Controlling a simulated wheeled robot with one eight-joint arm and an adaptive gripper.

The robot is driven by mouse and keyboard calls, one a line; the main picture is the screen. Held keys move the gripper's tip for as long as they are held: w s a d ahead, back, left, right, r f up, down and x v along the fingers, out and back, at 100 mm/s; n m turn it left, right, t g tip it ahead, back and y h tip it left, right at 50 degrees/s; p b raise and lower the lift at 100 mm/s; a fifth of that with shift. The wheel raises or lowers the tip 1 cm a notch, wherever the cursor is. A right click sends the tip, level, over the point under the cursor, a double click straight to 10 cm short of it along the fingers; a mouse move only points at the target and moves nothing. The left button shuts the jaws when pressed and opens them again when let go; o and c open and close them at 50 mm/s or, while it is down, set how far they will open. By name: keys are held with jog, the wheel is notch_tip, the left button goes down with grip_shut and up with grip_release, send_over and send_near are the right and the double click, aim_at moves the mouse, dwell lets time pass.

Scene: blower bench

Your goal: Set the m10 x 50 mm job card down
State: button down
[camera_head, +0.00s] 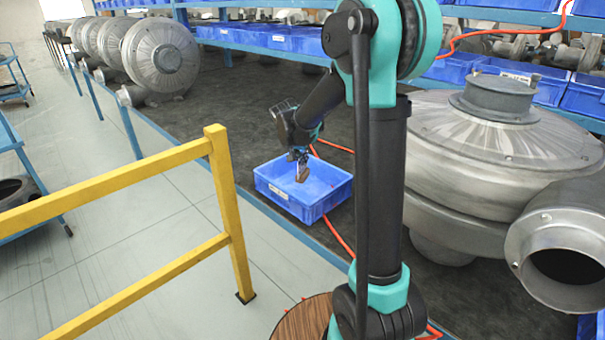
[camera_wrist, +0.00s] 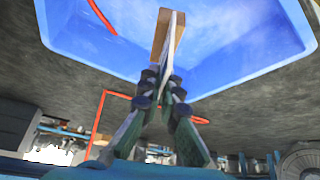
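My gripper (camera_head: 300,157) is over the open blue bin (camera_head: 314,209) on the dark bench. It is shut on a small flat brown piece (camera_head: 303,173), which I take to be the job card; no print on it is readable. In the wrist view the fingers (camera_wrist: 172,70) come together on the brown card (camera_wrist: 159,32), and a pale grey strip partly covers it. The blue bin (camera_wrist: 235,75) lies beyond it, with its pale blue floor showing. I cannot tell whether the card touches the bin floor.
A large grey blower (camera_head: 470,150) stands to the right of my arm. A yellow railing (camera_head: 225,190) stands at the front left. Orange hoses (camera_head: 338,236) run beside the bin. Shelves with blue bins (camera_head: 270,38) line the back. More blowers (camera_head: 160,55) stand at the left.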

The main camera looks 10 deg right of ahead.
aim_at(302, 172)
jog(key=shift+f, duration=2.85)
jog(key=c, duration=2.2)
grip_release()
jog(key=shift+f, duration=0.1)
jog(key=o, duration=0.5)
jog(key=v, duration=1.2)
jog(key=shift+s, duration=0.1)
jog(key=s+d+f, duration=0.1)
jog(key=s, duration=0.2)
jog(key=s+d+f+n, duration=0.1)
jog(key=s+d+f, duration=0.1)
jog(key=s, duration=0.2)
jog(key=s+d+f+n+y, duration=0.1)
jog(key=s+d, duration=0.1)
jog(key=s, duration=0.2)
jog(key=shift+d+f+g, duration=0.1)
jog(key=shift+f+g, duration=0.05)
jog(key=shift+g, duration=0.15)
jog(key=s+f+n, duration=0.1)
jog(key=s+f, duration=0.1)
jog(key=s, duration=0.3)
jog(key=s+d+f+n+y, duration=0.1)
jog(key=s+f+n, duration=0.1)
jog(key=s, duration=0.3)
jog(key=s+f+n+y, duration=0.1)
jog(key=s+f, duration=0.3)
jog(key=s, duration=0.2)
jog(key=shift+s+d+f, duration=0.1)
jog(key=shift+d+f, duration=0.05)
jog(key=shift+d, duration=0.2)
